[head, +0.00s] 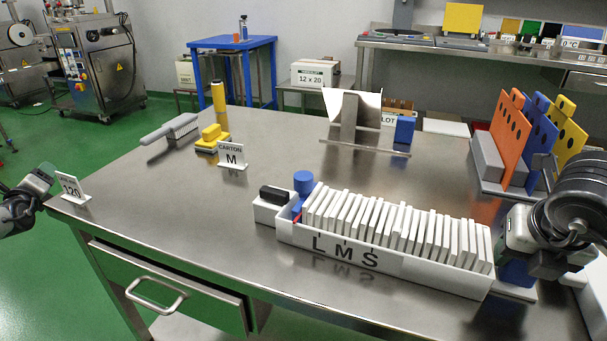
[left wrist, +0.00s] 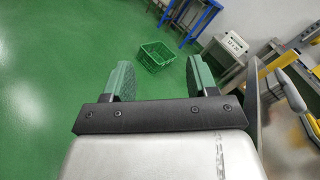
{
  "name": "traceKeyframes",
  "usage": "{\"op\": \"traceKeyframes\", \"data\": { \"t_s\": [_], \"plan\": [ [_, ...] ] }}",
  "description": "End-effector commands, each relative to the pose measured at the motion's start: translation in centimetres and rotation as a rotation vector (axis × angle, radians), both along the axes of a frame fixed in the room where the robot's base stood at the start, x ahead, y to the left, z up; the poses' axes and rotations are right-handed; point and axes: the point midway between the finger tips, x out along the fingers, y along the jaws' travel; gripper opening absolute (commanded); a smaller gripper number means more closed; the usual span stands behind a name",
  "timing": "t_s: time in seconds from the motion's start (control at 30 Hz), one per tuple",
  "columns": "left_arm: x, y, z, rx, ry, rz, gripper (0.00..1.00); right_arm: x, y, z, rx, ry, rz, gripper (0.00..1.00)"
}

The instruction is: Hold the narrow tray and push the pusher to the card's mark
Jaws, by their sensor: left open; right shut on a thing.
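The narrow white tray (head: 300,237) stands on the steel table, filled with a row of upright white packets. Its front wall carries the marks L, M and S. The pusher's blue knob (head: 303,182) is at the tray's left end, with a red part (head: 297,214) below it, left of the L. The card (head: 232,156) reads CARTON M. My right gripper (head: 517,252) is shut on a blue block (head: 517,273) at the tray's right end; its fingertips are partly hidden. My left gripper (head: 36,186) is open and empty beyond the table's left edge; its fingers also show in the left wrist view (left wrist: 160,78).
A 120 card (head: 70,187) stands at the table's left corner. A yellow stamp-like tool (head: 212,137), a grey brush (head: 171,130) and a metal stand (head: 350,125) are farther back. Orange, blue and yellow boards (head: 508,135) stand at right. The front-left tabletop is clear.

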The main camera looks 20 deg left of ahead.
Motion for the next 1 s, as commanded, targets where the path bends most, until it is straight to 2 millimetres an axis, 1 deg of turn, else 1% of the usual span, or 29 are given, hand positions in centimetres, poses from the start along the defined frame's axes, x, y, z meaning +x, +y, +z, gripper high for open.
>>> {"op": "traceKeyframes", "data": {
  "t_s": [0.03,0.07,0.1,0.13,0.17,0.2,0.27,0.3,0.37,0.4,0.47,0.5,0.57,0.6,0.67,0.73,0.77,0.8,0.87,0.9,0.97,1.0],
  "plan": [
    [0.8,0.2,4.8,-0.051,-0.167,0.011,0.58,0.0,0.0,0.0,-0.001,0.000,0.000,0.12],
    [1.1,0.3,7.3,-0.082,-0.271,0.019,0.58,0.0,0.0,0.0,-0.001,0.000,0.000,0.12],
    [1.3,0.3,10.8,-0.117,-0.418,0.036,0.58,0.0,0.0,0.0,-0.001,0.000,0.000,0.12],
    [1.2,0.3,13.5,-0.139,-0.533,0.053,0.58,0.0,0.0,0.0,-0.001,0.000,0.000,0.12],
    [1.0,0.3,16.1,-0.162,-0.649,0.076,0.58,0.0,0.0,0.0,-0.001,0.000,0.000,0.12],
    [0.3,0.4,19.3,-0.191,-0.796,0.116,0.58,0.0,0.0,0.0,-0.001,0.000,0.000,0.12],
    [-1.2,0.6,23.1,-0.238,-0.982,0.186,0.58,0.0,0.0,0.0,-0.001,0.000,0.000,0.12],
    [-2.4,0.8,25.2,-0.279,-1.095,0.242,0.58,0.0,0.0,0.0,-0.001,0.001,0.000,0.12],
    [-4.4,1.0,27.7,-0.353,-1.240,0.330,0.58,0.0,0.0,0.0,-0.001,0.001,0.000,0.12],
    [-5.8,1.1,29.0,-0.419,-1.327,0.389,0.58,0.0,0.0,0.0,-0.001,0.001,0.000,0.12],
    [-7.7,1.2,30.5,-0.533,-1.432,0.479,0.58,0.0,0.0,0.0,-0.001,0.001,0.000,0.12],
    [-8.8,1.1,31.1,-0.623,-1.487,0.532,0.58,0.0,0.0,0.0,-0.001,0.001,0.000,0.12],
    [-10.2,0.8,31.7,-0.776,-1.541,0.603,0.58,0.0,0.0,0.0,-0.001,0.001,0.000,0.12],
    [-10.8,0.5,31.8,-0.887,-1.558,0.640,0.58,0.0,0.0,0.0,-0.001,0.001,0.000,0.12],
    [-11.1,-0.4,31.8,-1.063,-1.549,0.677,0.58,0.0,0.0,0.0,0.000,0.000,0.000,0.12],
    [-10.5,-1.8,31.3,-1.271,-1.489,0.692,0.58,0.0,0.0,0.0,0.000,0.000,0.000,0.12],
    [-9.8,-2.7,31.0,-1.357,-1.444,0.688,0.58,0.0,0.0,0.0,0.000,0.000,0.000,0.12],
    [-8.7,-3.9,30.6,-1.467,-1.370,0.675,0.58,0.0,0.0,0.0,0.000,0.000,0.000,0.12],
    [-6.2,-6.4,29.8,-1.613,-1.229,0.643,0.58,0.0,0.0,0.0,0.000,0.000,0.001,0.12],
    [-4.1,-8.4,29.1,-1.698,-1.114,0.614,0.58,0.0,0.0,0.0,0.000,0.000,0.001,0.12],
    [-0.6,-12.1,28.0,-1.802,-0.921,0.562,0.58,0.0,0.0,0.0,0.000,0.000,0.001,0.12],
    [1.7,-14.9,27.3,-1.851,-0.784,0.528,0.58,0.0,0.0,0.0,0.001,0.000,0.001,0.12]
  ]
}}
